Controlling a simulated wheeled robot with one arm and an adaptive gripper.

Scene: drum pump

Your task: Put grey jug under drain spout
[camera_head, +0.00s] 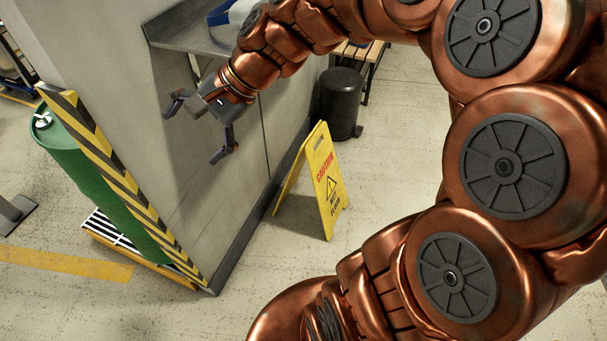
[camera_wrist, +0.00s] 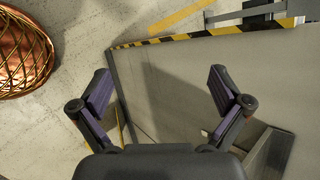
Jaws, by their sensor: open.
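My gripper (camera_head: 199,130) is open and empty, held in the air beside the grey wall in the head view. Its two spread fingers also show in the wrist view (camera_wrist: 162,92), with the wall face beyond them. No grey jug can be made out in either view. No drain spout can be made out either. A green drum (camera_head: 88,182) stands behind the wall's striped edge at the left of the head view, partly hidden by the wall. It rests on a yellow pallet with a slatted top (camera_head: 100,226).
The grey wall (camera_head: 205,215) has a yellow-black striped edge (camera_head: 118,187). A metal shelf or basin (camera_head: 185,36) juts from it near my arm. A yellow caution sign (camera_head: 325,180) and a black bin (camera_head: 341,103) stand on the floor right of it. Floor at lower left is clear.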

